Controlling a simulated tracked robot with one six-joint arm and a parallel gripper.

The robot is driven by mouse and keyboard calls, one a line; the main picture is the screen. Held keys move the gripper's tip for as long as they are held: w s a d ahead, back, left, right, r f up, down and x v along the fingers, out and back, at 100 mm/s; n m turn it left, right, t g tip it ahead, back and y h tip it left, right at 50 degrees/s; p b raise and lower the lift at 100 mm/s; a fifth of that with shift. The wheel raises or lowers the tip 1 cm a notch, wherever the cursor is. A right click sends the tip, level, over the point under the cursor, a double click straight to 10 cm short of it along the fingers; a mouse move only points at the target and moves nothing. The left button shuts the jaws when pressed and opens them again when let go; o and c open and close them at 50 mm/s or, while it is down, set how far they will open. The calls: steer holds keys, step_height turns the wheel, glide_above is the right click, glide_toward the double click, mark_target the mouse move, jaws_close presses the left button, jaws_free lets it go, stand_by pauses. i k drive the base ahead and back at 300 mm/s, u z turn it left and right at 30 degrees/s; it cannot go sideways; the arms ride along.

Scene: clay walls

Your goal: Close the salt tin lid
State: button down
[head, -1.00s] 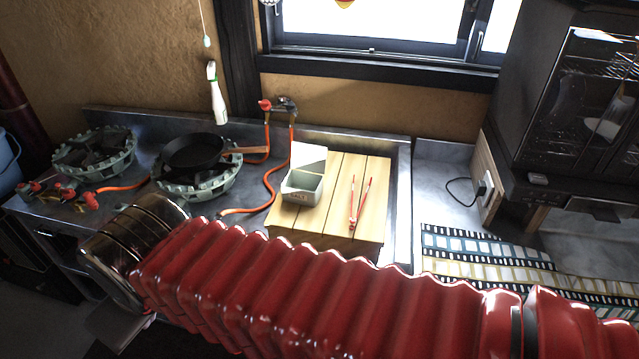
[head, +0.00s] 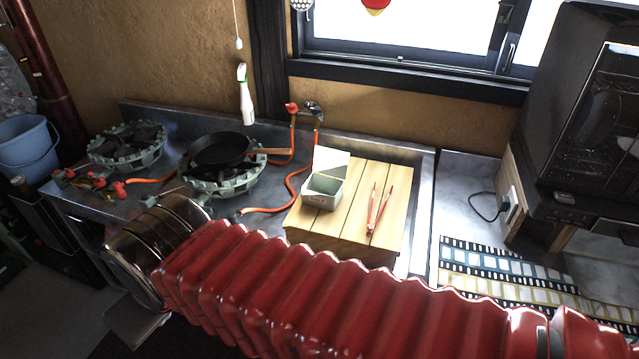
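The salt tin (head: 322,199) is a small pale box standing on a slatted wooden board. Its white lid (head: 331,162) is open and stands up at the back of the tin. Faint lettering shows on the tin's front. My red ribbed arm crosses the lower part of the head view, in front of the counter, with a shiny metal section at its left end. My gripper's fingers cannot be made out, so whether it is open or shut does not show.
Red tongs (head: 376,208) lie on the wooden board (head: 352,226) right of the tin. A black frying pan (head: 219,149) sits on a gas burner to the left, with another burner (head: 126,146) beyond. An orange hose (head: 290,186) runs beside the board. A dark oven stands at right.

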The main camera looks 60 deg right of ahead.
mark_target(329, 162)
steer(key=u, duration=0.85)
steer(key=i, duration=1.05)
steer(key=z, duration=2.65)
